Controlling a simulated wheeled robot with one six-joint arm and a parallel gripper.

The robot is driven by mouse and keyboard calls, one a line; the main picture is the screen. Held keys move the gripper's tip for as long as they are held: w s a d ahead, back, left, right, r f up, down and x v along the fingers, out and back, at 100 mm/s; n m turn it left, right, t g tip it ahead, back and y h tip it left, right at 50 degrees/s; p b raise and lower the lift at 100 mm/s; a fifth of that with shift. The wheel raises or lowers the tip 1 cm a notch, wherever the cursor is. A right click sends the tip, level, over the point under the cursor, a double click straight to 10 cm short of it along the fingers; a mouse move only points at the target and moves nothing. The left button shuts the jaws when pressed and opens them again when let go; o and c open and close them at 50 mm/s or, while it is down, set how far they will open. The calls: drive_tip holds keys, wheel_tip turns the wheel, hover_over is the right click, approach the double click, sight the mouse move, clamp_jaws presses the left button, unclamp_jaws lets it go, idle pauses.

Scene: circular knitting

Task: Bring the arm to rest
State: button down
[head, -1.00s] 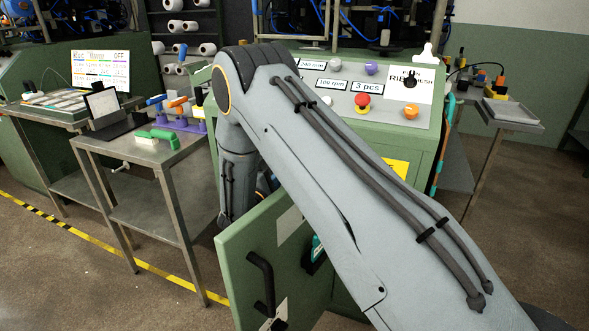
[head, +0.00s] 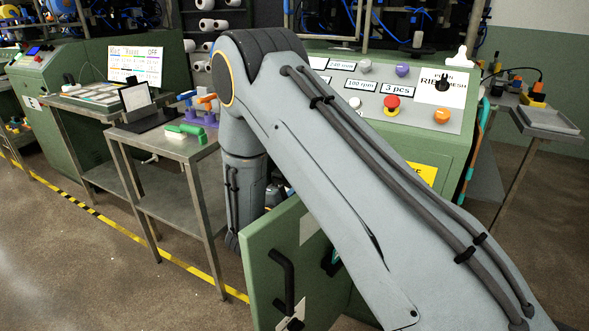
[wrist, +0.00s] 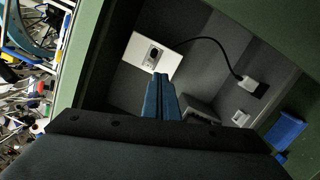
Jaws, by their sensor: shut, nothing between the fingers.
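My arm crosses the head view from the lower right up to its bent elbow, in front of the green machine (head: 440,165), then drops down behind the open green cabinet door (head: 262,268). In the wrist view my gripper (wrist: 160,78) shows two blue fingers pressed together with nothing between them. It points into the dark inside of an open green cabinet. Behind the fingertips is a white plate (wrist: 150,55) with a dark socket-like part. A black cable (wrist: 215,48) runs from it to a small light-coloured block (wrist: 251,86). The fingers are hidden in the head view.
The door stands open with its black handle (head: 283,280) facing out. A metal side table (head: 165,145) with green and purple items stands to the left. A red emergency button (head: 392,104) sits on the control panel. A blue item (wrist: 285,131) is at the cabinet's right.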

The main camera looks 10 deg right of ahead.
drive_tip(key=s+d+r+m+g+y+p, duration=0.1)
drive_tip(key=s+d+r+m+g+p, duration=0.2)
drive_tip(key=r, duration=0.4)
drive_tip(key=s+d+r+m+g+y+p, duration=0.1)
drive_tip(key=s+r+g+p, duration=0.1)
drive_tip(key=s+r+p, duration=0.35)
drive_tip(key=s+d+r+m+g+y+p, duration=0.1)
drive_tip(key=s+r+m+g+p, duration=0.15)
drive_tip(key=r, duration=0.55)
drive_tip(key=s+f+m+g+y+b, duration=0.1)
drive_tip(key=s+f+m+g+y, duration=0.1)
drive_tip(key=s, duration=0.5)
drive_tip(key=s+d+f+m+g+y, duration=0.1)
drive_tip(key=s+f+m+g+y, duration=0.1)
drive_tip(key=s, duration=0.6)
drive_tip(key=s+d+f+m+g+y+b, duration=0.1)
drive_tip(key=s+f+m+g+y, duration=0.1)
drive_tip(key=s+y, duration=0.3)
drive_tip(key=shift+s+f+m+y+b, duration=0.4)
drive_tip(key=shift+s+f, duration=0.25)
drive_tip(key=shift+s, duration=1.05)
drive_tip(key=shift+g, duration=0.25)
